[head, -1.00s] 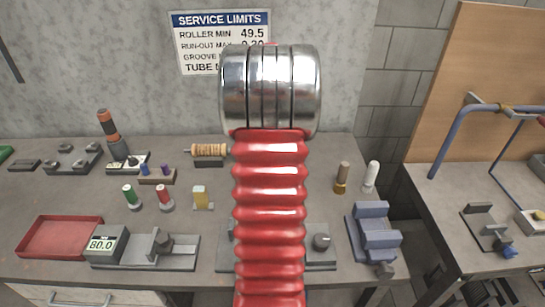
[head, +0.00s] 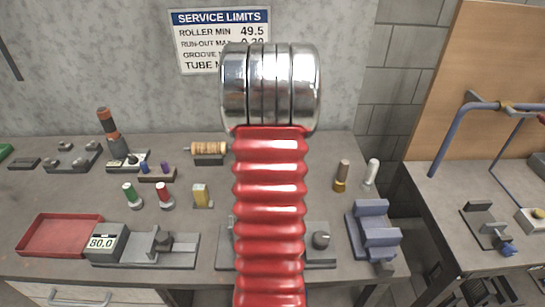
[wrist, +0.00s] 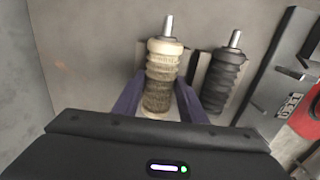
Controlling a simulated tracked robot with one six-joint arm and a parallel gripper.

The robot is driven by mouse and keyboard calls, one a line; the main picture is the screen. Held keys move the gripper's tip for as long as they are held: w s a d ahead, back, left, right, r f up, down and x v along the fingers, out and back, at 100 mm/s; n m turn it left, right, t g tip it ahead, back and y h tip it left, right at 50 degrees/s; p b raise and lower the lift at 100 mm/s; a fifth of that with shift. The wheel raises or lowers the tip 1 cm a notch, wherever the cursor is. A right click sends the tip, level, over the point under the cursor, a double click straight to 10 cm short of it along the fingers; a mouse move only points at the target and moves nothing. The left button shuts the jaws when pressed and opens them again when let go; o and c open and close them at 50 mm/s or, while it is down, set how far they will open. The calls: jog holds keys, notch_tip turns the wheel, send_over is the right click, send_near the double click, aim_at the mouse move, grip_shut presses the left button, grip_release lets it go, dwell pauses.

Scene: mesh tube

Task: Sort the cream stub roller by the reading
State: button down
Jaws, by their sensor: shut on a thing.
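In the wrist view my gripper (wrist: 160,92) is shut on the cream stub roller (wrist: 163,60), with a dark finger on each side. The roller is ribbed, paler at its top end, with a metal shaft sticking out there. Its lower end is partly hidden by the gripper body. In the head view I cannot make out my gripper or the held roller. A gauge (head: 101,243) on the table's front left reads 80.0. The wall sign (head: 221,40) gives roller min 49.5; its lower lines are partly hidden.
A black ribbed roller (wrist: 226,78) stands close right of the held one in the wrist view. An empty red tray (head: 60,236) lies left of the gauge. A blue block stand (head: 373,233) is at the right. The table's middle is hidden in the head view.

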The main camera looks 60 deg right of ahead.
jog(key=shift+f, duration=0.6)
dwell(1.4)
jog(key=c, duration=1)
grip_release()
notch_tip(320, 180, up, 14)
jog(key=shift+f, duration=0.15)
jog(key=shift+r, duration=3.5)
